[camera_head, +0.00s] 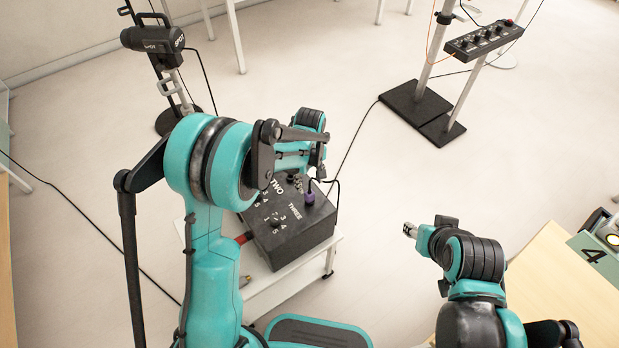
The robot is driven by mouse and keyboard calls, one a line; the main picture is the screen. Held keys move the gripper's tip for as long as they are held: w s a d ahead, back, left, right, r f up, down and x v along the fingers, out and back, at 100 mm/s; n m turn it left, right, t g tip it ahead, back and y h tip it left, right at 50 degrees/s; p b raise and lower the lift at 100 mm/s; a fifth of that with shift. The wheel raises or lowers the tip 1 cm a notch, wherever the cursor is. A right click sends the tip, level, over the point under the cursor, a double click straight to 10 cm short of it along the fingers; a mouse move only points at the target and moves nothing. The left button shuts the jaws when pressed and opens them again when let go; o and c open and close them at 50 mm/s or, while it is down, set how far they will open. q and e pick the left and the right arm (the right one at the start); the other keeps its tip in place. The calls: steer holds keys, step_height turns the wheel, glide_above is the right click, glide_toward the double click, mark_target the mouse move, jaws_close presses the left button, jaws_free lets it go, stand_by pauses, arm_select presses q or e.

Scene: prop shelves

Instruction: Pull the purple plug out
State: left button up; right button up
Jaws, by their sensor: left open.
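The purple plug (310,198) stands upright in the top of a black box (283,238), near its far right edge, with a dark cable looping from it. The box has white labels reading TWO and THREE, and knobs or sockets. My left gripper (319,172) is open just above and slightly right of the plug. Its arm hides the box's far left part. Whether the fingers touch the plug or cable is not clear. My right gripper (409,230) is off to the right, apart from the box; its fingers are too small to read.
The box sits on a small white table (290,285). A black spotlight (153,39) on a stand is at back left. A control panel (485,40) on a stand is at back right. A wooden table (565,275) is at right. Cables lie on the otherwise open floor.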

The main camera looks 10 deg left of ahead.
mark_target(310, 191)
arm_select(q)
step_height(310, 191, down, 7)
steer(key=shift+r+b, duration=0.1)
steer(key=shift+b, duration=0.9)
jaws_close()
